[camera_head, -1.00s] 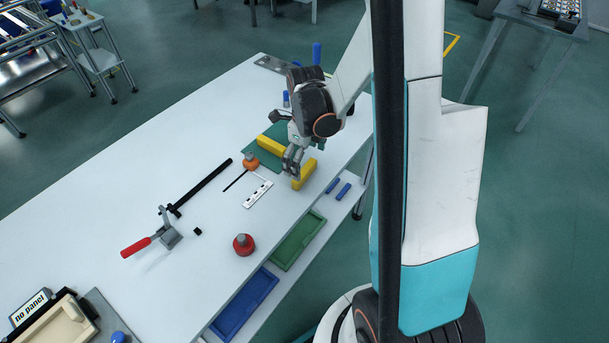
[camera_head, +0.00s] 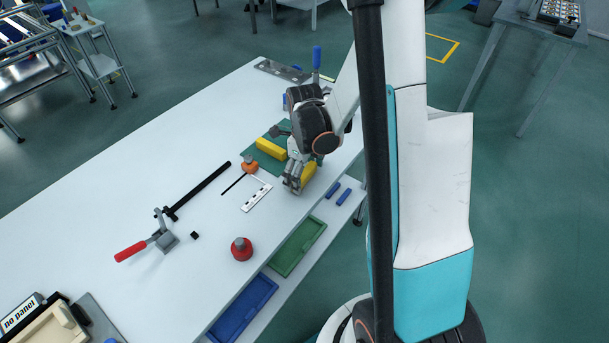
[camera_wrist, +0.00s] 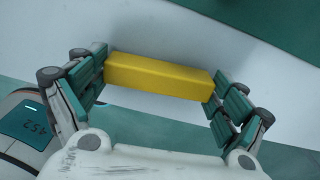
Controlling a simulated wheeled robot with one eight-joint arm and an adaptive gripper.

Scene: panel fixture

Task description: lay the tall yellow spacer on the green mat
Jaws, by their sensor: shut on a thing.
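My gripper (camera_head: 294,182) is at the near right part of the white bench, partly in front of a yellow spacer (camera_head: 309,171). In the wrist view my gripper (camera_wrist: 158,82) is shut on this long yellow block (camera_wrist: 158,77), with one set of green finger pads at each end. I cannot tell whether it touches the bench or hangs just above it. The green mat (camera_head: 256,160) lies behind and left of the gripper; part of a green surface also shows at the wrist view's top right. A second yellow block (camera_head: 270,148) lies on the mat.
An orange knobbed piece (camera_head: 250,163) sits at the mat's near edge, beside a white perforated strip (camera_head: 257,198). Green and blue trays (camera_head: 298,247) are on the lower shelf.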

